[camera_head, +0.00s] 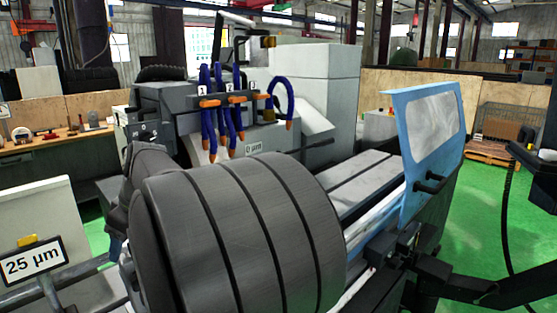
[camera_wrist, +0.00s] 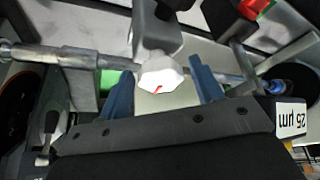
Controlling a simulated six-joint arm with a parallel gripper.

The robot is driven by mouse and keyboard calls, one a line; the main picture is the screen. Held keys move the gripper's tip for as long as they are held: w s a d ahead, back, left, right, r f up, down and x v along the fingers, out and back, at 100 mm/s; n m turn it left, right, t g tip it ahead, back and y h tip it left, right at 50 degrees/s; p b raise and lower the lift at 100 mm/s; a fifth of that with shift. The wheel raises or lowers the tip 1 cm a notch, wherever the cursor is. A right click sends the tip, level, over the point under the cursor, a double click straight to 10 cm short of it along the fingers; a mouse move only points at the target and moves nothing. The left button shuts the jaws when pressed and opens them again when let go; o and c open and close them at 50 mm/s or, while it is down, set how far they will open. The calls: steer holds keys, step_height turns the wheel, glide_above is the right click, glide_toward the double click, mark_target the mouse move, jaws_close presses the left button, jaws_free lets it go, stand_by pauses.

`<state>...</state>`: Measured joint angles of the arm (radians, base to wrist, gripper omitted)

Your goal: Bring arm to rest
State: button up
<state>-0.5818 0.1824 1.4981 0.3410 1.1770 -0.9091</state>
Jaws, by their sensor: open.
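My gripper (camera_wrist: 163,68) shows in the wrist view as two blue fingers standing well apart above a dark body. It is open, and nothing is clasped between the fingers. A white many-sided dial (camera_wrist: 158,78) with a red mark appears between them; I cannot tell how far beyond the fingertips it is. A grey metal bar (camera_wrist: 60,56) runs behind the fingers. In the head view, a large dark grey rounded part, apparently my own arm, fills the lower middle. My gripper cannot be made out there.
The grinder (camera_head: 165,112) carries blue and orange hoses (camera_head: 208,125). Its blue door (camera_head: 425,130) with a window stands at the right. A "25 µm" sign (camera_head: 33,262) is at lower left and shows inverted in the wrist view (camera_wrist: 291,118). Green floor (camera_head: 490,215) is open at right.

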steer(key=m+t, duration=0.1)
steer(key=m, duration=0.1)
steer(key=m+t+h, duration=0.1)
steer(key=m, duration=0.2)
steer(key=shift+s, duration=0.15)
steer(key=shift+r+m, duration=0.25)
steer(key=shift+m, duration=0.25)
steer(key=v, duration=0.3)
steer(key=shift+s+d+r, duration=0.15)
steer(key=shift+r, duration=0.1)
steer(key=shift+w+f+n, duration=0.2)
steer(key=shift+n, duration=0.5)
steer(key=n, duration=0.1)
steer(key=n+g, duration=0.1)
steer(key=n, duration=0.1)
steer(key=n+g+y, duration=0.1)
steer(key=n, duration=0.1)
steer(key=shift+w+d, duration=0.15)
steer(key=shift+w, duration=0.25)
steer(key=shift+d+r+n, duration=0.2)
steer(key=shift+d+r, duration=0.05)
steer(key=shift+r, duration=0.35)
steer(key=shift+d+r+n, duration=0.2)
steer(key=shift+d+r, duration=0.1)
steer(key=shift+r, duration=0.35)
steer(key=shift+f, duration=0.1)
